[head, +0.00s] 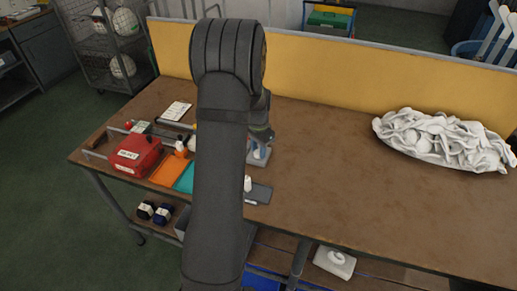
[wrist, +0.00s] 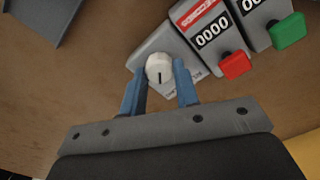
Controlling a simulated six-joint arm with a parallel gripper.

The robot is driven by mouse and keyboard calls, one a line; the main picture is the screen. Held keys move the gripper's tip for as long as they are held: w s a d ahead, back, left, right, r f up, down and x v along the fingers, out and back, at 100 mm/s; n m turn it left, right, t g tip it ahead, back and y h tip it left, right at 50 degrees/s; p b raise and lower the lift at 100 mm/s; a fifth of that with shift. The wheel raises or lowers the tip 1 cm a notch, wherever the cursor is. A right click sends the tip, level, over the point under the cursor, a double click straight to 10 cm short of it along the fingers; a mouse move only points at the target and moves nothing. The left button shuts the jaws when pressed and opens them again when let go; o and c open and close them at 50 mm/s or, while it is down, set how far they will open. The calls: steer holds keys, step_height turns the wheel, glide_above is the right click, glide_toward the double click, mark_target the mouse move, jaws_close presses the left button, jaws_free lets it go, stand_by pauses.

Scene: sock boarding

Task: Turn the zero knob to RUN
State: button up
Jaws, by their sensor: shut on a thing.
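The zero knob (wrist: 160,67) is a round white knob with a dark pointer line, in the wrist view. It sits on a grey box (wrist: 150,42) with a white label partly hidden below the knob. The pointer line points toward my gripper. My gripper (wrist: 160,82) has its blue fingers on either side of the knob, shut on it. In the head view my arm covers much of the bench, and the gripper (head: 260,135) shows only in part by the grey box. I cannot read the RUN mark.
A white sock pile (head: 440,142) lies right; the bench between is clear.

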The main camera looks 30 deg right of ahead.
steer(key=n, duration=0.3)
steer(key=shift+n, duration=0.4)
steer(key=n, duration=0.4)
steer(key=shift+n, duration=0.3)
steer(key=n, duration=0.4)
steer(key=shift+a+n, duration=0.1)
steer(key=shift+n, duration=2.3)
steer(key=o, duration=1)
steer(key=shift+c, duration=0.2)
